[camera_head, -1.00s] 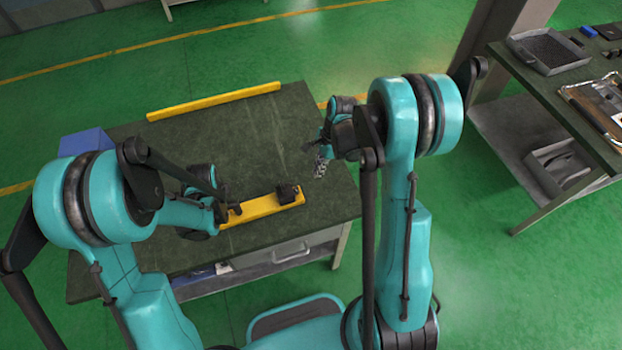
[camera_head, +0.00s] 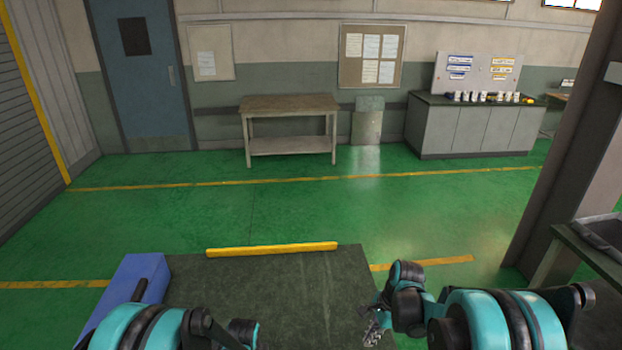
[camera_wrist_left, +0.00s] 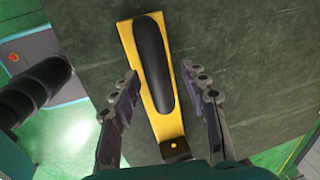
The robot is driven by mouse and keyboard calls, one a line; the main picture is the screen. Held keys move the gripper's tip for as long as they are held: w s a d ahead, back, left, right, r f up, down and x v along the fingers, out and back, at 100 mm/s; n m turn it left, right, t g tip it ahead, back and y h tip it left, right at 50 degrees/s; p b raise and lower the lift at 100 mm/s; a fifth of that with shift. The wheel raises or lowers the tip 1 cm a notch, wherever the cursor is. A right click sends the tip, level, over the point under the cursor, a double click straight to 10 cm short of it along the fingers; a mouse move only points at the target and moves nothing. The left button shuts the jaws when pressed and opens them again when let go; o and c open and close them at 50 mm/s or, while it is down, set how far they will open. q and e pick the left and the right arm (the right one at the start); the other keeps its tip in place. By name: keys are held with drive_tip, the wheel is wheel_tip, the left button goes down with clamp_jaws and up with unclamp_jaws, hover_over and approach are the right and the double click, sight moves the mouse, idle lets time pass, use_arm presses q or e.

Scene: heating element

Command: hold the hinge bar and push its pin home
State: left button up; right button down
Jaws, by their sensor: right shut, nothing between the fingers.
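In the left wrist view the yellow hinge bar (camera_wrist_left: 165,120) lies on the dark tabletop with a long black rounded piece on top. A small round fitting, perhaps a pin or screw, shows at its near end. My left gripper (camera_wrist_left: 160,82) is open, with one finger on each side of the bar and small gaps to it. In the head view the bar and the left fingers are out of frame. My right gripper (camera_head: 373,332) is shut and empty over the table's right part, near the bottom edge of the view.
The dark table (camera_head: 290,285) has a yellow strip (camera_head: 272,249) along its far edge. A blue box (camera_head: 145,285) stands at its left. Another bench edge (camera_head: 590,262) and a column (camera_head: 560,150) are at the right. Green floor lies open beyond the table.

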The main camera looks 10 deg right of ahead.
use_arm(q)
drive_tip(key=shift+r, duration=0.1)
drive_tip(key=s+a+r+n+t+b, duration=0.1)
drive_tip(key=s+r+n, duration=0.1)
drive_tip(key=r, duration=0.5)
drive_tip(key=s+a+r+n+b, duration=0.1)
drive_tip(key=s+r+n, duration=0.15)
drive_tip(key=r, duration=0.45)
drive_tip(key=s+a+r+n+t+b, duration=0.1)
drive_tip(key=s+a+n+t+b, duration=0.3)
drive_tip(key=s+n, duration=0.6)
drive_tip(key=a+n+b, duration=0.1)
drive_tip(key=n+b, duration=0.1)
drive_tip(key=n, duration=0.1)
drive_tip(key=shift+a, duration=0.2)
use_arm(e)
drive_tip(key=s+a+r+n+t+h, duration=0.1)
drive_tip(key=s+a+r+n+t, duration=0.1)
drive_tip(key=s+n, duration=0.5)
drive_tip(key=s+a+r+n+t+h, duration=0.1)
drive_tip(key=s+a+r+n+t, duration=0.1)
drive_tip(key=s+r+n+t, duration=0.3)
drive_tip(key=s+n, duration=0.3)
drive_tip(key=n, duration=0.2)
drive_tip(key=shift+s+n+h, duration=0.25)
drive_tip(key=shift+n+h, duration=0.05)
drive_tip(key=shift+h, duration=0.1)
